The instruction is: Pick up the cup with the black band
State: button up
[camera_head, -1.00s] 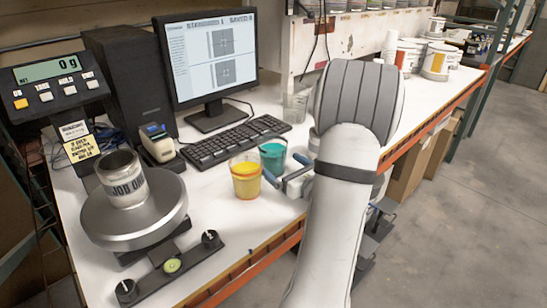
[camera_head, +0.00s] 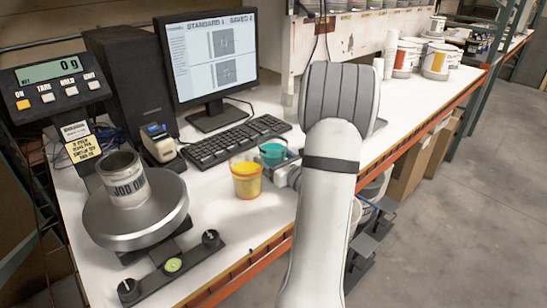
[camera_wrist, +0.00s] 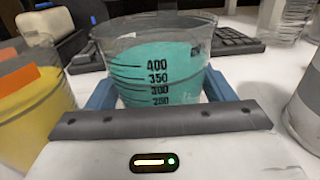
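The teal-filled clear cup (camera_head: 273,153) stands on the white bench, right of the yellow-filled cup (camera_head: 246,178). In the wrist view, the teal cup (camera_wrist: 160,65) is upright with black volume marks and a small dark patch at its upper right; a full black band is not clearly visible. The yellow cup (camera_wrist: 30,100) at the left carries an orange band. My gripper (camera_wrist: 160,92) has its blue fingers on either side of the teal cup and looks open. Any gap to the cup walls is hard to judge.
A keyboard (camera_head: 235,141) lies behind the cups. A scale (camera_head: 135,215) holding a can (camera_head: 124,180) stands at the left. The bench's front edge is near.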

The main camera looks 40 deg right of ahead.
jog(key=c, duration=0.6)
jog(key=shift+c, duration=0.3)
jog(key=shift+r, duration=0.15)
